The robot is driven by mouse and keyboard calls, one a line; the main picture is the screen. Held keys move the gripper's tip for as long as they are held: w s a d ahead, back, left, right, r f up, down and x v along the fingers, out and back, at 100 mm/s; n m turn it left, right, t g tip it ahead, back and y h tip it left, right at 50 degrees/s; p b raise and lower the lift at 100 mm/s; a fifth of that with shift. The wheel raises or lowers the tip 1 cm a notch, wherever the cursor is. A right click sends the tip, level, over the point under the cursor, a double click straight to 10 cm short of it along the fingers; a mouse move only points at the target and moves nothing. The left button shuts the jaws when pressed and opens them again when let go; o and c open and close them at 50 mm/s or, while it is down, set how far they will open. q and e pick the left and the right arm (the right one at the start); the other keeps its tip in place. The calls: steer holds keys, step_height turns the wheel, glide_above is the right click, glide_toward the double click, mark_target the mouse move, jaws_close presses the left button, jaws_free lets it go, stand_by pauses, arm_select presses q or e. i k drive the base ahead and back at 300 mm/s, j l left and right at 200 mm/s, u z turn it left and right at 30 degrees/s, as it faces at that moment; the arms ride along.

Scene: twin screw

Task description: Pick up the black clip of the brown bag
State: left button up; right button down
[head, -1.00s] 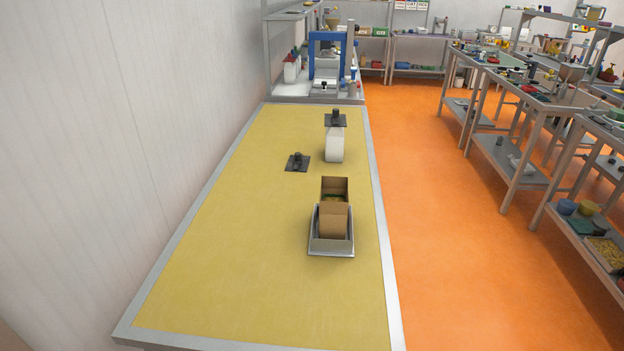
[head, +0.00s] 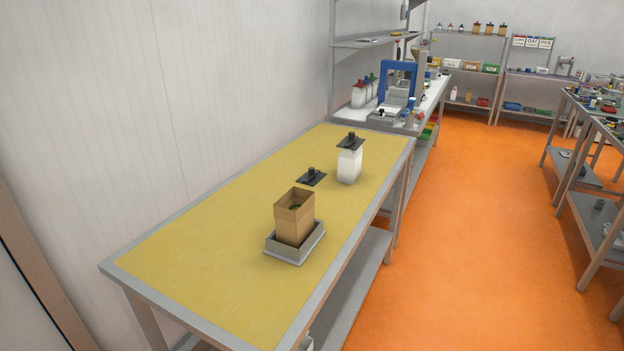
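An open brown bag (head: 294,222) stands upright in a grey metal tray (head: 290,257) on the yellow-topped table. Something green shows inside its mouth. A black clip (head: 312,177), a flat plate with a knob on top, lies on the table just behind the bag. A second black clip (head: 351,142) sits on top of a white container (head: 349,168) to the right. Neither of my grippers is in view.
The yellow table (head: 210,245) is bare on its left and front parts. A white wall runs along its left side. A blue-framed machine (head: 398,80) stands on a bench beyond the far end. The orange floor (head: 470,220) at right is clear.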

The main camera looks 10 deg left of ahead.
mark_target(311, 177)
steer(key=i+l+u, duration=0.15)
steer(key=l, duration=0.15)
steer(key=i+l+u, duration=0.15)
steer(key=l, duration=0.2)
steer(key=i+l+u, duration=0.1)
steer(key=l, duration=0.25)
steer(key=i+l+u, duration=0.15)
steer(key=l, duration=0.2)
steer(key=l+u, duration=0.15)
steer(key=l, duration=0.25)
steer(key=i, duration=0.05)
